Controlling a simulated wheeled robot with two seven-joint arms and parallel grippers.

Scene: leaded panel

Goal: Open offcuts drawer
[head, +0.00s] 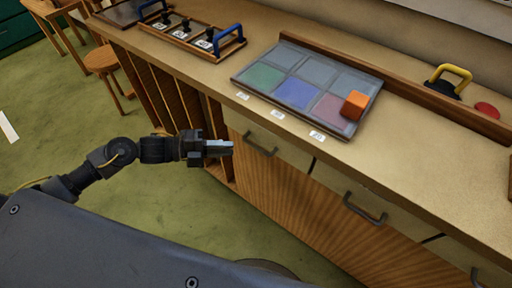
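The bench front has a row of pale drawers with dark bar handles. The left drawer (286,150) has its handle (260,144) in view, and the middle drawer (393,222) has its handle (364,209). Part of a third handle (477,279) shows at the lower right edge. All these drawers look shut. I cannot tell which is the offcuts drawer. My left gripper (221,148) is left of the left drawer's handle in the picture, apart from it and pointing right. Whether its fingers are apart is unclear. My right gripper is not in view.
On the bench lie a leaded panel (262,76) with coloured panes, an orange block (354,105) on it, a rack with blue handles (196,42), a yellow-handled tool (447,82) and a red disc (487,110). A stool (102,59) stands left. The green floor is open.

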